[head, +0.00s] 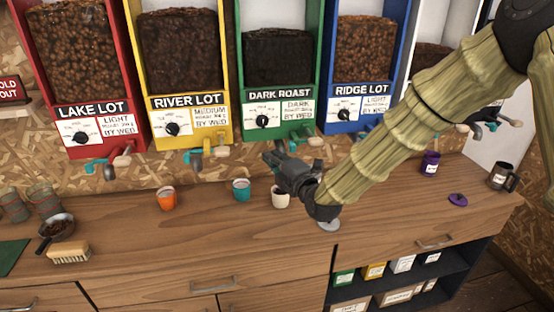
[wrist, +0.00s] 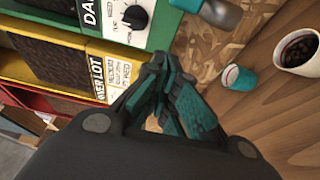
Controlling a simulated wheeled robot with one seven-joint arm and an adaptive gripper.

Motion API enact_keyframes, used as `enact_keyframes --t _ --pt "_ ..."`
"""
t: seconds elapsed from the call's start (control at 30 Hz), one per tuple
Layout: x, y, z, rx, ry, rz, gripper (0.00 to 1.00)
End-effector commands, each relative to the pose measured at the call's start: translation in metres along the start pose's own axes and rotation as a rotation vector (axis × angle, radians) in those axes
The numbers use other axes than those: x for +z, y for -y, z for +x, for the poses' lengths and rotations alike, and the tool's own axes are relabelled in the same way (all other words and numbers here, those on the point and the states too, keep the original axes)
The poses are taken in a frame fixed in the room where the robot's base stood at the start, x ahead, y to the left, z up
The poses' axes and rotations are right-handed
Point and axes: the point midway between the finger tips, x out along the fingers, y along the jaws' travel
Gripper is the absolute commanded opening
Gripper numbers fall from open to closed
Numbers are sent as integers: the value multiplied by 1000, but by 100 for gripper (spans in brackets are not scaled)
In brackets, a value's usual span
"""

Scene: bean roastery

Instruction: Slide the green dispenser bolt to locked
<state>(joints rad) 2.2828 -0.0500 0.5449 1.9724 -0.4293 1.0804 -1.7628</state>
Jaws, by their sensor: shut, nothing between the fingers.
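The green dispenser (head: 281,112), labelled DARK ROAST, hangs on the wall in the middle of the head view. Small fittings (head: 302,133) show under its lower edge; which of them is the bolt, and its position, I cannot tell clearly. My gripper (head: 272,152) is shut and empty, just below and left of these fittings, apparently close to them. In the wrist view, the shut fingertips (wrist: 172,64) are near the green dispenser's lower edge (wrist: 164,28). A grey spout (wrist: 222,13) and a teal piece (wrist: 186,5) show beyond the fingers there.
Red (head: 86,142), yellow (head: 193,136) and blue (head: 352,127) dispensers flank the green one. On the wooden counter (head: 200,240) below stand an orange cup (head: 166,202), a teal cup (head: 241,194) and a white cup (head: 279,203). The front middle of the counter is clear.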

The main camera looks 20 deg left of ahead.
Motion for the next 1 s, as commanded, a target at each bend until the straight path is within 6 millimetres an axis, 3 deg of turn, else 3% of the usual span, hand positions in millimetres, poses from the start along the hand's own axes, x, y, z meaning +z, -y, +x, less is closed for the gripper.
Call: enact_keyframes --t 0.3,0.5,1.0 --pt "-1 3 -50 0 -2 0 0" --pt "0 2 -73 -1 -1 0 0" --pt "-1 0 -83 0 -1 2 0"
